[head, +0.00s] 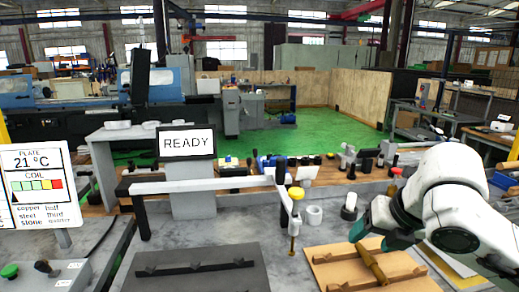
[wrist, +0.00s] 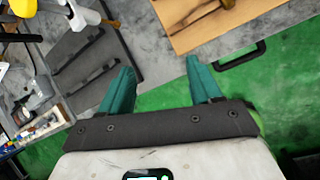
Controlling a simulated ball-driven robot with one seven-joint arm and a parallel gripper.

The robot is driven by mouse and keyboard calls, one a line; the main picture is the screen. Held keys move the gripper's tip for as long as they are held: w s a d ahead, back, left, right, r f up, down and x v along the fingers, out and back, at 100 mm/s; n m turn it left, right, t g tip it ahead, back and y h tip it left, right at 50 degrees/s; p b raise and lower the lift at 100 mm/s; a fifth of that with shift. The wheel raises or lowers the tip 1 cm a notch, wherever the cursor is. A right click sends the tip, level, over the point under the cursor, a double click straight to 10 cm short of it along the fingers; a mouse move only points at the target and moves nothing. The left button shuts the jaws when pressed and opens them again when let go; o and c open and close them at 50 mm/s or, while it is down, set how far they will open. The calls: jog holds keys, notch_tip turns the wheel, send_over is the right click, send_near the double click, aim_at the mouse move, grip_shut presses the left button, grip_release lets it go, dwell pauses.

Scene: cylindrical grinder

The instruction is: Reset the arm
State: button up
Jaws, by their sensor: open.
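My arm reaches in from the right in the head view. My gripper (head: 374,238) has teal fingers and is over the back edge of a wooden board (head: 418,284). A brass-coloured bar (head: 372,262) lies across the rests on that board, in front of the fingers. In the wrist view, the two fingers of my gripper (wrist: 160,66) stand wide apart with nothing between them. The wooden board also shows beyond them in the wrist view (wrist: 212,35).
A dark grey board (head: 185,278) with a rack lies left on the grey bench. A READY sign (head: 186,142) and a PLATE panel (head: 38,185) stand left. Green floor lies behind.

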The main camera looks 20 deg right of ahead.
jog(key=w+a+m+t+y+b, duration=0.1)
jog(key=w+a+m+t+y, duration=0.2)
jog(key=w+a+m, duration=0.35)
jog(key=s+a+f+m+y+b, duration=0.1)
jog(key=s+a+f+m+b, duration=0.1)
jog(key=a+f+m, duration=0.35)
jog(key=s+a+f+m+b, duration=0.1)
jog(key=s+a+f+m, duration=0.2)
jog(key=f+m, duration=0.55)
jog(key=s+f+m+g+h+b, duration=0.1)
jog(key=s+f+m+g, duration=0.1)
jog(key=s+f, duration=0.55)
jog(key=s+f+m+g+b, duration=0.15)
jog(key=s+f, duration=0.25)
jog(key=f, duration=0.7)
jog(key=s+d+f+m+g+h, duration=0.1)
jog(key=s+d+f+m+g, duration=0.1)
jog(key=s+f, duration=0.2)
jog(key=s+d+f+m+g+h, duration=0.1)
jog(key=s+d+f+m+g, duration=0.1)
jog(key=s, duration=0.8)
notch_tip(320, 180, down, 2)
jog(key=shift+s+d+f+m+h+b, duration=0.2)
jog(key=shift+m+h+b, duration=0.2)
jog(key=shift+m, duration=0.3)
